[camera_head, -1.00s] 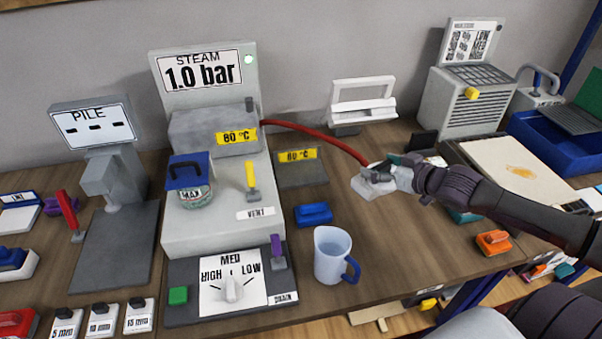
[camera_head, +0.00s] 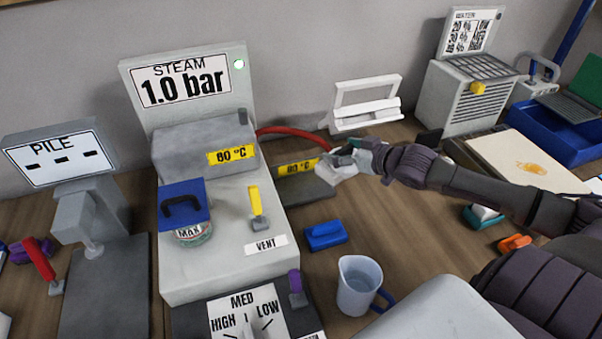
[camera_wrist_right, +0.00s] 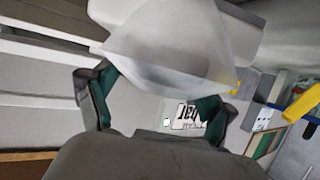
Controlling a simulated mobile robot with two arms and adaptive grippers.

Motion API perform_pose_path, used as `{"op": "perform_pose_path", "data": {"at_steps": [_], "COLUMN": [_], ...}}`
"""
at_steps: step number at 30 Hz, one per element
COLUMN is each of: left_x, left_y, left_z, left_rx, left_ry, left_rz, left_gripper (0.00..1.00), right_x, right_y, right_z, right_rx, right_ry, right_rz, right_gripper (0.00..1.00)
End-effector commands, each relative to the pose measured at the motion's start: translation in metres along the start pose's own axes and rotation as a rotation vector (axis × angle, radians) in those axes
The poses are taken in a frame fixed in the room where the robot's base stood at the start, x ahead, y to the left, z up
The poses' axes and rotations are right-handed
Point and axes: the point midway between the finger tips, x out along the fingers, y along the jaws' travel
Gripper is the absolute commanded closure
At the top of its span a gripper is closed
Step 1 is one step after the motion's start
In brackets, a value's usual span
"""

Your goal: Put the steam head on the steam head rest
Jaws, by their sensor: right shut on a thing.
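The white steam head (camera_head: 341,174) is in my right gripper (camera_head: 352,158), with a red hose (camera_head: 290,131) running from it to the steam unit. It overlaps the right end of a dark grey plate (camera_head: 316,190) with a yellow 80 °C label, which looks like the steam head rest. I cannot tell whether they touch. In the right wrist view the steam head (camera_wrist_right: 170,45) fills the top middle, between the teal-lined fingers of the right gripper (camera_wrist_right: 160,95). My left gripper is not in view.
The steam unit (camera_head: 225,215) stands left of the plate. A blue-handled block (camera_head: 325,236) and a clear jug (camera_head: 358,287) are in front. A white frame-shaped press (camera_head: 366,105) stands behind. Bare wood (camera_head: 400,235) lies below my right arm.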

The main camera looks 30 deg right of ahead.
Motion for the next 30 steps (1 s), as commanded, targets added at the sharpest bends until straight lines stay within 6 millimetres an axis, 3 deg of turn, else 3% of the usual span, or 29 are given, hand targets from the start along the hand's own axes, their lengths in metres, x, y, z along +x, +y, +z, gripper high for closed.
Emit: {"op": "perform_pose_path", "data": {"at_steps": [7, 15, 20, 30], "left_x": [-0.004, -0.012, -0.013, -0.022], "left_y": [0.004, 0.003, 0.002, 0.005], "left_z": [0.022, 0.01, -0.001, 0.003], "left_rx": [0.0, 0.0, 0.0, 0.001], "left_ry": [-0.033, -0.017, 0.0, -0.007], "left_rz": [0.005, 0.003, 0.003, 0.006], "left_gripper": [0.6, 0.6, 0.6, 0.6], "right_x": [0.041, 0.091, 0.101, 0.116], "right_y": [-0.02, -0.044, -0.049, -0.049], "right_z": [0.002, 0.014, 0.018, 0.054], "right_rx": [0.005, 0.001, -0.001, -0.001], "right_ry": [0.013, 0.008, 0.006, 0.005], "right_rz": [-0.001, -0.002, -0.002, -0.002], "right_gripper": [0.77, 0.77, 0.77, 0.77]}}
